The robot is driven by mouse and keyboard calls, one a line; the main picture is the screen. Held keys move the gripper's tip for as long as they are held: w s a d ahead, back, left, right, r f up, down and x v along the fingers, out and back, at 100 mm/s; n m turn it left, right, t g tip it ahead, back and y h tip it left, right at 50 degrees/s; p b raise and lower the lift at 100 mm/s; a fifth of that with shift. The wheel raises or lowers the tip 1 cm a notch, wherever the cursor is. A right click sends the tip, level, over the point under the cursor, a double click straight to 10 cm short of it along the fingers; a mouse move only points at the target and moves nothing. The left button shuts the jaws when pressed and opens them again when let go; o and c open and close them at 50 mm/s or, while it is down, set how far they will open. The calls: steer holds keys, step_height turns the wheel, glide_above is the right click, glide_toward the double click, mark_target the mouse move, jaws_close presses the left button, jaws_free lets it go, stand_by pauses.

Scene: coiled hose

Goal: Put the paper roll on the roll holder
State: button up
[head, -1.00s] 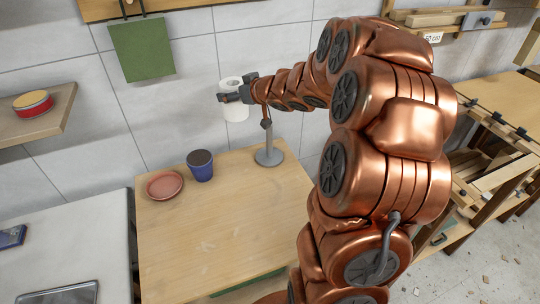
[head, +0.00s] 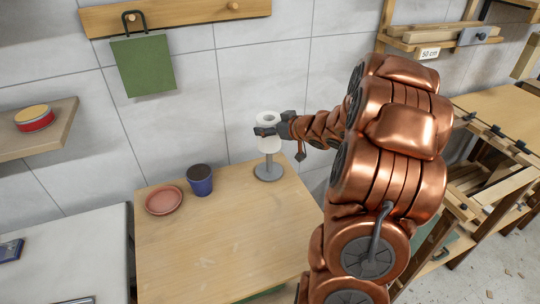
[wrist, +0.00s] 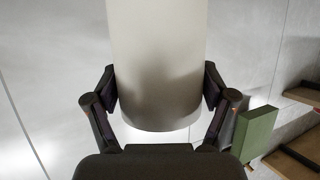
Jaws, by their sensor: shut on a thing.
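The white paper roll (head: 268,145) is upright in my gripper (head: 266,131), above the table. My gripper is shut on its side, and in the wrist view the roll (wrist: 157,60) stands between the two fingers (wrist: 161,88). The grey roll holder (head: 268,173) stands on the wooden table, with a round base and a thin upright post. The roll lines up with the post, whose lower part shows below it. The post's upper part is hidden, and I cannot tell whether it is inside the roll or behind it.
A blue cup (head: 200,180) and a reddish dish (head: 164,199) stand on the wooden table (head: 220,240), left of the holder. The table's front is clear. A green sheet (head: 143,66) hangs on the tiled wall. A shelf with a red tin (head: 35,118) is at the left.

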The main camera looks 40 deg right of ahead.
step_height(320, 180, down, 11)
steer(key=shift+r, duration=0.2)
stand_by(0.4)
steer(key=shift+f, duration=0.15)
steer(key=o, duration=1.1)
steer(key=shift+s+r, duration=0.1)
steer(key=shift+r, duration=0.1)
steer(key=b+v, duration=0.1)
steer(key=v, duration=1)
steer(key=shift+s, duration=0.4)
